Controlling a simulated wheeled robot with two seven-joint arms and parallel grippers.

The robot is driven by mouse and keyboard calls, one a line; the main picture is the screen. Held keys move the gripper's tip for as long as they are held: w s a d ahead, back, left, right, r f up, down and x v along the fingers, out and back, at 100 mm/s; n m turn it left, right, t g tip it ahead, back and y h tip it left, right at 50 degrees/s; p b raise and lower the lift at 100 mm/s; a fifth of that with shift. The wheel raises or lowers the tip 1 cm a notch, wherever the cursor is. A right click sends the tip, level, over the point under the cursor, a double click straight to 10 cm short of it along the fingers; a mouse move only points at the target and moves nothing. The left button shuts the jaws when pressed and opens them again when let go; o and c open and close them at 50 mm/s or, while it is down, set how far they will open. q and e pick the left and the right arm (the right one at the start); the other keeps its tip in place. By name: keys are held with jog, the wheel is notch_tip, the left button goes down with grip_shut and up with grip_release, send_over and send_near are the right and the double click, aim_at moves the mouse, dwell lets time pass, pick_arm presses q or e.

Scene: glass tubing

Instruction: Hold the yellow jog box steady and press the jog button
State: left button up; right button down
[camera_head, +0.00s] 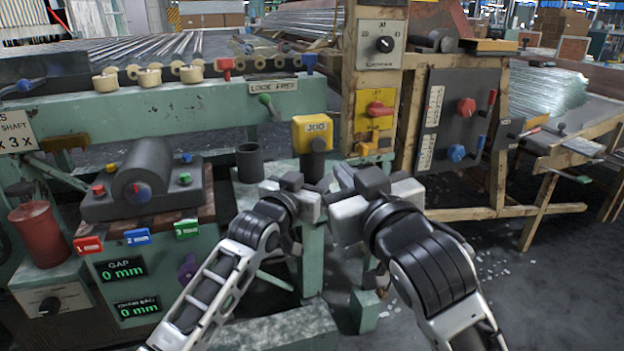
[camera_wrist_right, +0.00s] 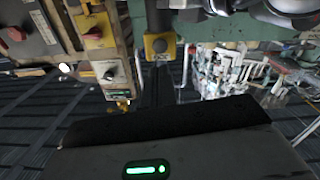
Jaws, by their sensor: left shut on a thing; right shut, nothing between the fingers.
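The yellow jog box (camera_head: 312,128), marked JOG, stands upright at the centre of the head view, above a dark lower part. The right wrist view shows its yellow face (camera_wrist_right: 151,52) with a dark round jog button (camera_wrist_right: 160,46). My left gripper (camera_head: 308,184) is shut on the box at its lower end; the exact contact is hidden. My right gripper (camera_head: 345,176) is shut and empty, just below and to the right of the box. In the right wrist view, its dark fingers (camera_wrist_right: 159,88) point towards the box, apart from the button as far as I can tell.
A dark open cup (camera_head: 250,162) stands left of the jog box. A wooden post with a yellow switch plate (camera_head: 374,112) rises close on the right. A black roller (camera_head: 143,168) and coloured tabs lie further left. Open floor (camera_head: 540,250) shows at lower right.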

aim_at(318, 144)
jog(key=s+a+n+y, duration=0.1)
jog(key=s+a+y, duration=0.1)
jog(key=a+y, duration=0.6)
jog(key=w+d+f+m+t+h, duration=0.1)
jog(key=d+m+t+h, duration=0.1)
jog(key=d+m+t, duration=0.5)
jog(key=shift+d+m+t+h, duration=0.3)
jog(key=shift+d+m, duration=0.35)
jog(key=shift+m, duration=0.35)
jog(key=shift+f, duration=0.1)
jog(key=w+a, duration=0.2)
jog(key=w, duration=0.6)
jog(key=shift+w+a, duration=0.2)
jog(key=shift+a, duration=0.2)
jog(key=shift+w, duration=0.1)
dwell(0.6)
jog(key=shift+w+a, duration=0.1)
jog(key=shift+w, duration=0.15)
